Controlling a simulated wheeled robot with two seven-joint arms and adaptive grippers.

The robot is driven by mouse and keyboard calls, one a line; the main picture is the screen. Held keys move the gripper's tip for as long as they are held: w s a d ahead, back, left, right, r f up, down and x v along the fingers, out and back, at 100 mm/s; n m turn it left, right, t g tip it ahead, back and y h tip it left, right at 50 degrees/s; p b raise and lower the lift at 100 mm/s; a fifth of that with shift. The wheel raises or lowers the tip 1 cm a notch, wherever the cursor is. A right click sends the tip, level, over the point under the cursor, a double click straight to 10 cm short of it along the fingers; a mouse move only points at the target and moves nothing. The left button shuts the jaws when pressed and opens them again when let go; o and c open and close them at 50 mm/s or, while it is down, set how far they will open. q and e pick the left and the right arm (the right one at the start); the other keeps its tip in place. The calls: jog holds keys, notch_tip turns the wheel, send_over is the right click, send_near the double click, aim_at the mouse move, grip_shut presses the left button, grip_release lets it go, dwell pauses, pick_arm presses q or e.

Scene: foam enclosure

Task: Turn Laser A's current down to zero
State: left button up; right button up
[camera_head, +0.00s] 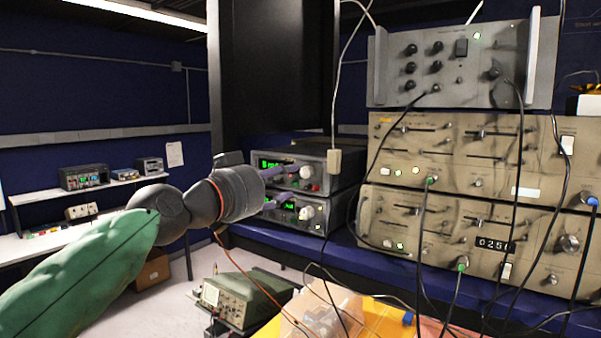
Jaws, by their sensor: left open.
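Two dark instrument boxes with green lit displays are stacked on the blue shelf, an upper one (343,180) and a lower one (336,214). Each has a pale round knob on its front: the upper knob (306,172) and the lower knob (306,212). I cannot read which box is Laser A. My left gripper (290,184), on a green-sleeved arm, is open in front of the boxes. Its fingers point right toward the upper knob and cover parts of both fronts. I cannot tell whether they touch anything. My right gripper is out of view.
Tall beige rack units (470,150) with many knobs and hanging cables stand close on the right. A grey unit (450,65) sits on top. A green oscilloscope (240,298) and a clear plastic bin (322,312) are below. A white bench (95,200) with instruments is at far left.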

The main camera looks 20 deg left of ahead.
aim_at(304, 174)
pick_arm(q)
jog(key=p+x, duration=0.1)
jog(key=x, duration=0.5)
jog(key=shift+w+d, duration=0.15)
jog(key=shift+w, duration=0.05)
grip_shut()
